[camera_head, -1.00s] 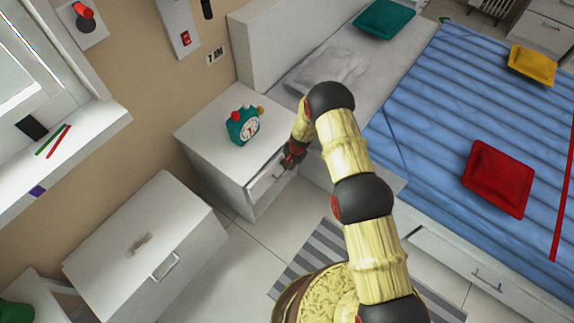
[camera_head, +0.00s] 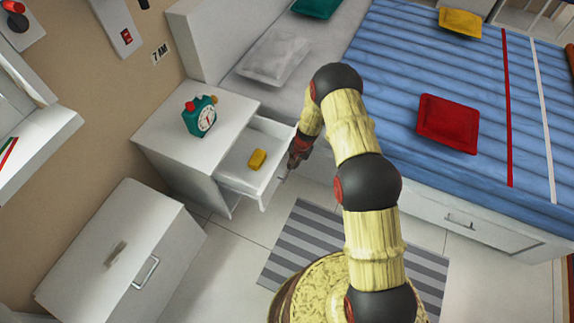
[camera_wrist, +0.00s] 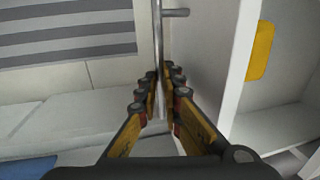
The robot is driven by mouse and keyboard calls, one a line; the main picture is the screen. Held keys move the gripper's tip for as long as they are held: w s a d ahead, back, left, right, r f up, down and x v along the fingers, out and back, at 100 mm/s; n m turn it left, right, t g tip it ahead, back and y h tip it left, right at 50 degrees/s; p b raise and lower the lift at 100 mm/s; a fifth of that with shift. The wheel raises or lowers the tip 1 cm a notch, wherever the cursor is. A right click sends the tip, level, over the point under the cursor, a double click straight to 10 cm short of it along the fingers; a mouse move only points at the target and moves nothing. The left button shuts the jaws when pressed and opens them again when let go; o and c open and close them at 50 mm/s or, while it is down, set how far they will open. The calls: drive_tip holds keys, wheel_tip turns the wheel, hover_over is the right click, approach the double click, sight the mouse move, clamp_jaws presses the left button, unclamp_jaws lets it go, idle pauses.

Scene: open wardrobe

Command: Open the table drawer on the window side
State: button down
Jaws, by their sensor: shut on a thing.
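The white bedside table (camera_head: 172,120) stands between the window wall and the bed. Its drawer (camera_head: 234,179) is pulled well out toward my arm, and a small yellow block (camera_head: 257,159) lies inside. My gripper (camera_head: 293,163) is at the drawer's front, at its right side in the head view. In the wrist view, my gripper's fingers (camera_wrist: 162,88) are closed around the metal bar handle (camera_wrist: 158,45). The drawer front (camera_wrist: 205,50) is beside the fingers, and the yellow block (camera_wrist: 260,50) shows behind it. In the head view the gripper mostly hides the handle.
A white cabinet (camera_head: 125,245) with a handle is at lower left. The bed (camera_head: 400,90) is to the right. A striped rug (camera_head: 300,240) lies on the floor before the drawer.

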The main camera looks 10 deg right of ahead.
drive_tip(key=shift+s+d, duration=0.25)
drive_tip(key=c, duration=1.9)
unclamp_jaws()
drive_tip(key=r, duration=0.4)
drive_tip(key=s+d+r, duration=0.1)
drive_tip(key=r, duration=0.6)
drive_tip(key=shift+s+d+r, duration=0.2)
drive_tip(key=shift+d+r, duration=0.15)
drive_tip(key=shift+d, duration=0.05)
